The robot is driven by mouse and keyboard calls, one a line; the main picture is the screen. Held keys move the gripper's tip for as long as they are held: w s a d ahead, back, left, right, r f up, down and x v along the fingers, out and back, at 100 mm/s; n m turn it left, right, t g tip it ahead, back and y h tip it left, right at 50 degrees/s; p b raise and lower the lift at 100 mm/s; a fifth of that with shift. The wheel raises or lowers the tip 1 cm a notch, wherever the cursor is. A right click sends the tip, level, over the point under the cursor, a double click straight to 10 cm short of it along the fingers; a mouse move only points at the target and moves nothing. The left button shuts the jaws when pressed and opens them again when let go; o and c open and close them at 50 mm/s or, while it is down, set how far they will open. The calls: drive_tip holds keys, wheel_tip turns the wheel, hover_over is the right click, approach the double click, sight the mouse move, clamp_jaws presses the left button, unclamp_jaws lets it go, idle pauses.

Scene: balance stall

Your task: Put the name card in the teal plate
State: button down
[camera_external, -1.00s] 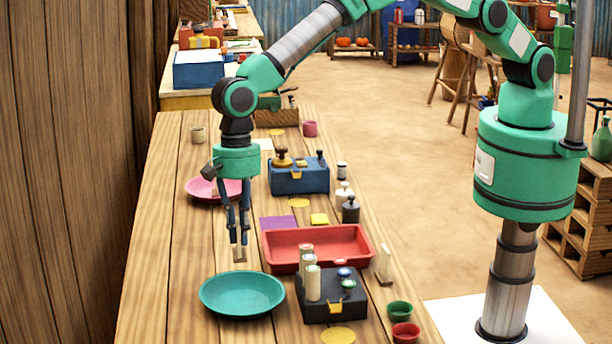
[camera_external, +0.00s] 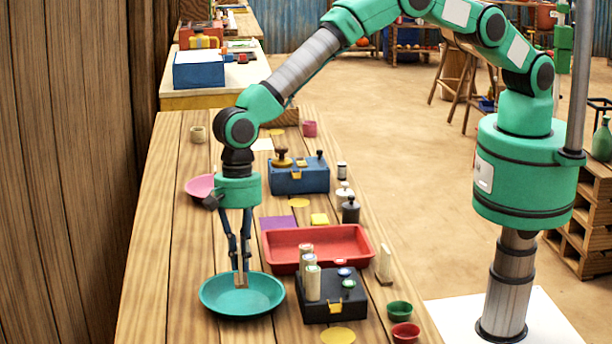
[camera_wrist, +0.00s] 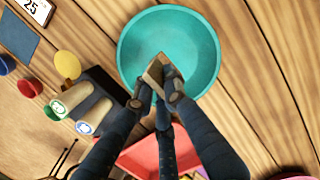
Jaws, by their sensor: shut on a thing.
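The teal plate (camera_external: 221,304) is a round shallow dish at the near end of the wooden table. It also fills the upper middle of the wrist view (camera_wrist: 133,38). My gripper (camera_external: 241,272) is over the plate and shut on a small light-brown piece, the name card (camera_external: 241,281). In the wrist view the name card (camera_wrist: 155,70) sits between the fingertips (camera_wrist: 160,90), with the plate behind it. Whether the card touches the plate's floor I cannot tell. The fingers hide part of the card.
A dark box (camera_external: 320,311) with upright cream cylinders stands just right of the plate. A red tray (camera_external: 345,260) lies behind it, and a pink plate (camera_external: 199,187) is farther back. Green (camera_external: 400,311) and red (camera_external: 405,333) cups stand near the right edge. Table left of the plate is clear.

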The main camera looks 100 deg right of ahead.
drive_tip(key=shift+f+b, duration=0.7)
drive_tip(key=shift+f, duration=1.5)
drive_tip(key=c, duration=1.7)
unclamp_jaws()
drive_tip(key=shift+r+p, duration=1.35)
drive_tip(key=shift+r, duration=2.15)
drive_tip(key=shift+r, duration=0.1)
